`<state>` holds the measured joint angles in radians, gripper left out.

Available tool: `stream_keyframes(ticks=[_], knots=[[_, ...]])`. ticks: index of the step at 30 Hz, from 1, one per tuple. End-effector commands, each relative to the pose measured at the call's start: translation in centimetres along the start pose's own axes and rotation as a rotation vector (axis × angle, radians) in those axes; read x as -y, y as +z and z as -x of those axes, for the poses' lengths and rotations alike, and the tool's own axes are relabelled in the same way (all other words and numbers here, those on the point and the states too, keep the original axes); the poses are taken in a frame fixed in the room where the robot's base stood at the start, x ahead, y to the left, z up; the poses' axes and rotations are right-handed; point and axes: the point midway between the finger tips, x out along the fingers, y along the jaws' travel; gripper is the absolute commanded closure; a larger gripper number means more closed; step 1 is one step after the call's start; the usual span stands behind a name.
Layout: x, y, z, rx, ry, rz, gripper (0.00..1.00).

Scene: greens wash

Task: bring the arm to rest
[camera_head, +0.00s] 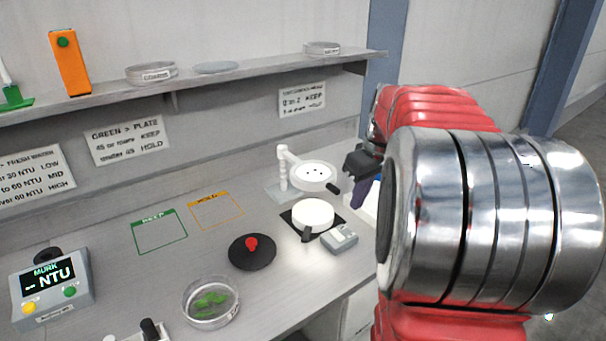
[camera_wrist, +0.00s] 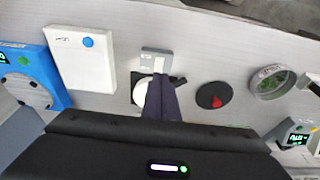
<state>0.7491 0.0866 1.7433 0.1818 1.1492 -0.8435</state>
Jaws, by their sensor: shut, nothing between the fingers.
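My arm, red with silver bands, fills the right side of the head view. My gripper (camera_wrist: 160,84) shows in the wrist view as two dark fingers lying together, shut and empty. In the head view the gripper (camera_head: 364,186) is partly hidden behind my arm, at the right end of the bench. In the wrist view the fingertips overlap a white round piece (camera_wrist: 145,90) on a black square; I cannot tell the height above it.
The bench holds a magnifier stand (camera_head: 284,172), a grey box (camera_head: 340,238), a black disc with red knob (camera_head: 252,252), a dish of greens (camera_head: 211,301) and a turbidity meter (camera_head: 52,288). A shelf (camera_head: 200,82) runs along the wall. The KEEP outline (camera_head: 160,232) is empty.

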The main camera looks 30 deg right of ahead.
Motion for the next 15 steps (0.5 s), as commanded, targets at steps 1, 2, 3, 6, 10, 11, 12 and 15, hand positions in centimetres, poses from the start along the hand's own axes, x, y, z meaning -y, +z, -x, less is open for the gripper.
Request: stream_keyframes(ticks=[1,2,3,6,10,11,12,15], knots=[[0.04,-0.02,-0.02,0.0,0.0,0.001,1.0],[0.04,-0.02,-0.02,0.0,0.0,0.001,1.0],[0.04,-0.02,-0.02,0.0,0.0,0.001,1.0],[0.04,-0.02,-0.02,0.0,0.0,-0.003,1.0],[-0.05,-0.08,-0.02,-0.002,0.003,-0.04,1.0],[-0.11,-0.11,-0.02,-0.004,0.005,-0.054,1.0],[-0.2,-0.13,-0.06,-0.005,0.009,-0.077,1.0],[-0.24,0.3,-0.74,0.001,0.014,-0.144,1.0]])
